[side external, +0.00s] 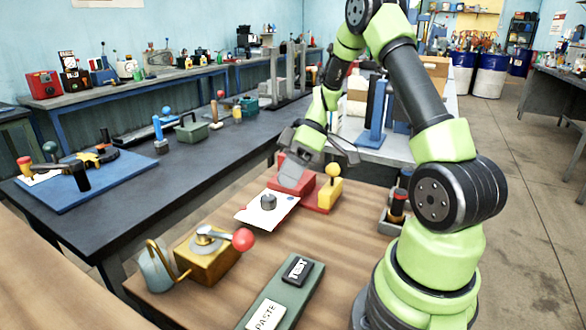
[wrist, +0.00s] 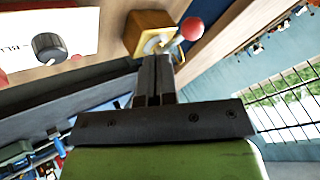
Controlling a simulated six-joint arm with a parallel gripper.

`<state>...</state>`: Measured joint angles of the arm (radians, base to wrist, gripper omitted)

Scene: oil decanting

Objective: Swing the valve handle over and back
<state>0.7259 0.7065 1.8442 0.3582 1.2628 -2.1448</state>
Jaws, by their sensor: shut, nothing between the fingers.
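A brass box (side external: 205,258) stands at the front left of the wooden bench, with a grey lever ending in a red ball (side external: 243,240) that points right. The box (wrist: 148,22) and red ball (wrist: 193,28) also show in the wrist view, just beyond my fingers.
A white plate with a dark knob (side external: 268,201) lies between my gripper and the brass box. A yellow-knobbed lever (side external: 331,187) stands by the red block. An oil can (side external: 156,268) is left of the brass box, and a green tray (side external: 283,300) lies in front.

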